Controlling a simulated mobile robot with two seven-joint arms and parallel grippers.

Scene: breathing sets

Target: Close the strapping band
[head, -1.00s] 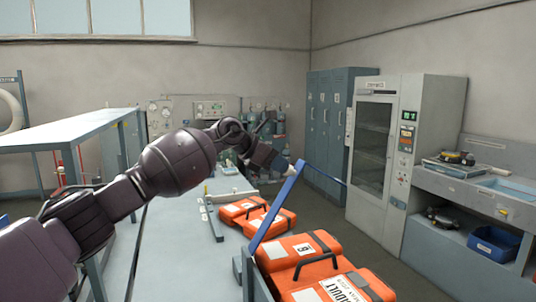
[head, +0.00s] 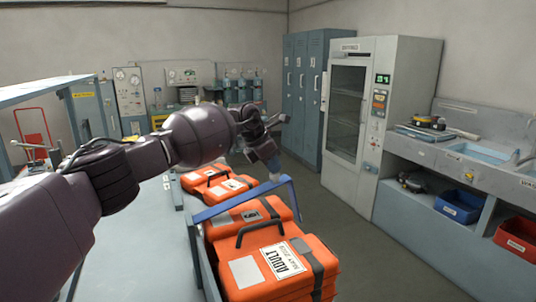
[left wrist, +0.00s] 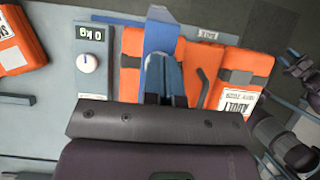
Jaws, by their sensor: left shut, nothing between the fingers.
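The blue strapping band (head: 240,200) runs from the left side of a grey crate (head: 203,262) up across orange cases, then bends down at its right end. The front orange case (head: 270,268) has a white ADULT label; another orange case (head: 236,219) is behind it. My left gripper (head: 275,172) is shut and empty, pointing down at the band's upper bend. In the left wrist view its fingers (left wrist: 165,82) are at the blue band (left wrist: 158,35), over the orange cases. I cannot tell whether they touch it. My right gripper is not in view.
More orange cases (head: 215,180) lie farther back on the grey bench. A dial scale reading 0 kg (left wrist: 88,62) is beside the cases in the left wrist view. A drying cabinet (head: 365,120), lockers (head: 303,95) and a sink counter (head: 450,165) stand right, across open floor.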

